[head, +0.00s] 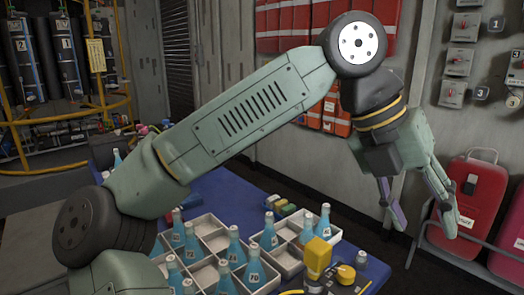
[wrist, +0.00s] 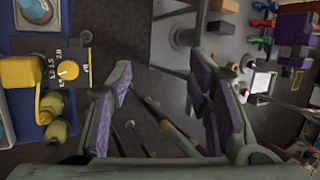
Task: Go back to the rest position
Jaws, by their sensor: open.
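My arm reaches across the head view from the lower left to the upper right and bends down at the wrist. My gripper (head: 424,222) hangs at the right, clear of the blue table (head: 228,190). Its fingers are spread apart with nothing between them. In the wrist view my gripper (wrist: 163,85) shows its two purple-padded fingers wide open over the dark floor. The near part of the table is partly hidden behind my arm.
White divided trays (head: 207,222) with several blue bottles stand on the table, beside a yellow device (head: 317,258). A red canister (head: 470,200) stands near my gripper by the wall. Red cases (head: 300,25) hang behind my arm. Gas cylinders (head: 62,55) stand far left.

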